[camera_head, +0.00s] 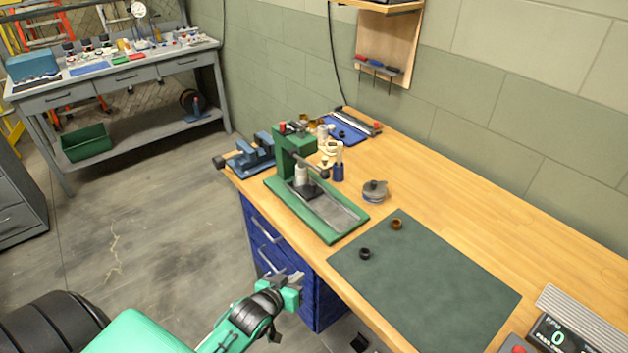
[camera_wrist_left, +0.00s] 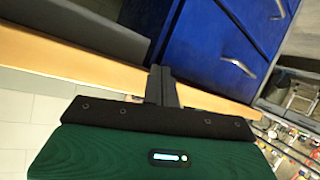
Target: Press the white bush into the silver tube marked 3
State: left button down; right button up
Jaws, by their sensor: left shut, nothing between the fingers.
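The green press (camera_head: 295,150) stands at the left end of the wooden bench. A pale silvery cylinder (camera_head: 301,174) stands upright under its ram, on a dark block. I cannot read any number on it, nor tell whether it is the tube or carries the white bush. Small white and cream pieces (camera_head: 328,148) stand behind the press. My left gripper (camera_head: 296,279) is shut and empty, in front of the bench by the blue drawers. Its closed fingers (camera_wrist_left: 162,86) also show in the left wrist view. A dark piece at the bottom edge may be my right gripper; I cannot tell.
A dark green mat (camera_head: 430,290) carries a black ring (camera_head: 364,253) and a brown ring (camera_head: 396,224). A round grey part (camera_head: 374,191) sits right of the press. A blue vise (camera_head: 252,153) is left of it. The bench's right rear is clear.

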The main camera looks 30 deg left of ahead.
pick_arm(q)
notch_tip(320, 180, up, 9)
jog(key=w+t, duration=0.1)
jog(key=t, duration=0.1)
notch_tip(320, 180, up, 20)
jog(key=n+t+h+p, duration=0.2)
jog(key=t+h+p, duration=0.15)
jog(key=t, duration=0.45)
send_over(308, 164)
jog(key=s+d, duration=0.2)
jog(key=s, duration=0.3)
jog(key=shift+y, duration=0.35)
jog(key=f, duration=0.1)
jog(key=d+f+p, duration=0.2)
jog(key=f, duration=0.1)
jog(key=shift+w+d, duration=0.1)
jog(key=shift+w, duration=0.2)
jog(key=shift+s+d+f+m+b, duration=0.1)
jog(key=shift+d+f+m+b, duration=0.15)
jog(key=shift+f+b, duration=0.5)
